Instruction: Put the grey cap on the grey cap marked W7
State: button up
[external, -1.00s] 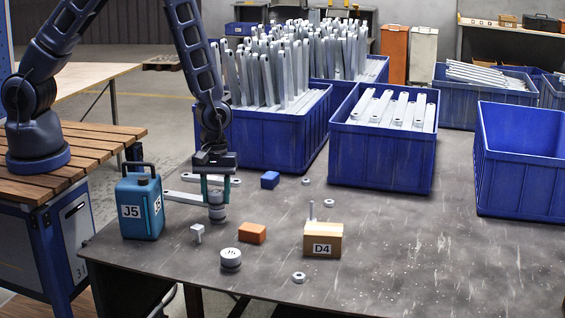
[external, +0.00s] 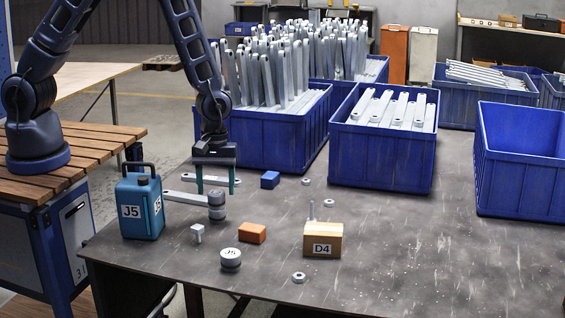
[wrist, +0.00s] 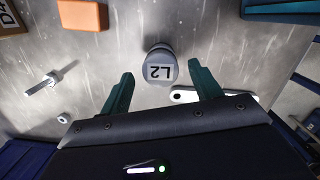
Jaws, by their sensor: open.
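My gripper (external: 216,192) is open and empty just behind and above the stack. In the wrist view my gripper's (wrist: 163,79) fingertips are on either side of the L2 face, apart from it.
A flat metal bracket (external: 184,197) lies left of the stack, near the blue J5 canister (external: 140,205). An orange block (external: 252,233), blue block (external: 270,180) and D4 box (external: 322,240) stand nearby. Blue bins (external: 383,160) line the back. The table's right front is clear.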

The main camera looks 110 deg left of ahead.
notch_tip(320, 180, up, 10)
jog(key=a, duration=0.1)
notch_tip(320, 180, up, 12)
jog(key=m+t, duration=0.1)
jog(key=m, duration=0.4)
send_over(216, 190)
jog(key=s+d, duration=0.4)
jog(key=s+d+r+m, duration=0.3)
jog(key=s+r+m, duration=0.2)
jog(key=r, duration=0.3)
jog(key=s+d+r+m+t, duration=0.1)
jog(key=s+d+r+m, duration=0.1)
jog(key=s+r+m, duration=0.3)
jog(key=s+d+r+m+t+y, duration=0.1)
jog(key=s+r+m, duration=0.5)
jog(key=s, duration=0.8)
jog(key=shift+s+d+r+t, duration=0.25)
jog(key=shift+d+t, duration=0.2)
jog(key=shift+t, duration=0.15)
jog(key=c, duration=0.3)
